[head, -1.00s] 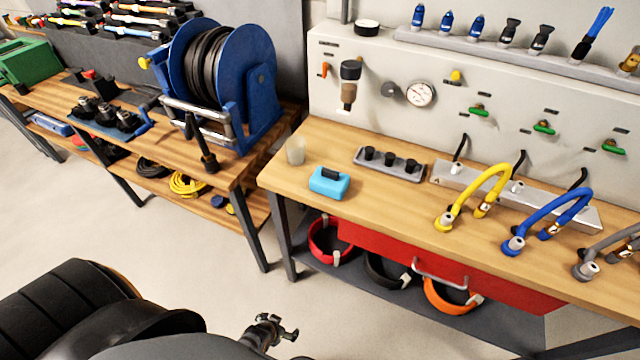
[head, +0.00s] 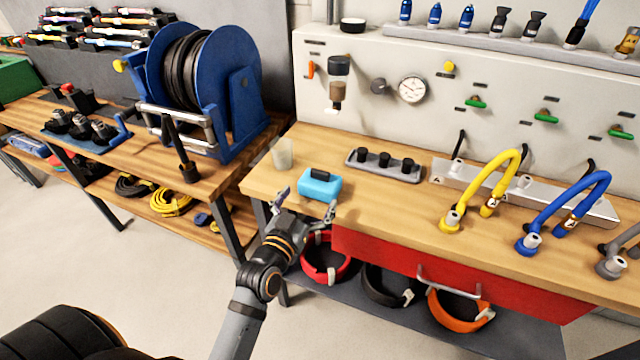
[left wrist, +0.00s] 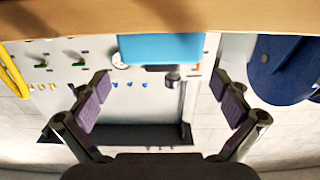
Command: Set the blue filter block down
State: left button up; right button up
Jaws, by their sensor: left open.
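The blue filter block (head: 320,183) is a light-blue box with a black piece on top. It rests on the wooden bench near its front left edge. My left gripper (head: 306,203) is open and empty at the bench's front edge, just in front of the block. Its fingertips show to the left and right of the block in the head view. In the left wrist view the block (left wrist: 160,47) is ahead of the two open fingers (left wrist: 165,98), apart from them. My right gripper is in neither current view.
A translucent cup (head: 283,153) stands just behind and left of the block. A grey tray with black knobs (head: 384,165) lies to the right. A yellow hose (head: 480,190) and a blue hose (head: 565,213) stand further right. Bare bench (head: 390,205) lies between block and yellow hose.

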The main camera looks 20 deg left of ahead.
aim_at(320, 179)
pick_arm(q)
jog(key=shift+w+f, duration=0.1)
jog(key=shift+w, duration=1.2)
jog(key=w+p, duration=0.1)
jog(key=w, duration=0.3)
jog(key=shift+w, duration=0.3)
jog(key=shift+s, duration=0.1)
jog(key=shift+c, duration=0.8)
jog(key=c, duration=0.8)
jog(key=shift+o, duration=0.2)
notch_tip(320, 179, up, 10)
jog(key=shift+p, duration=0.55)
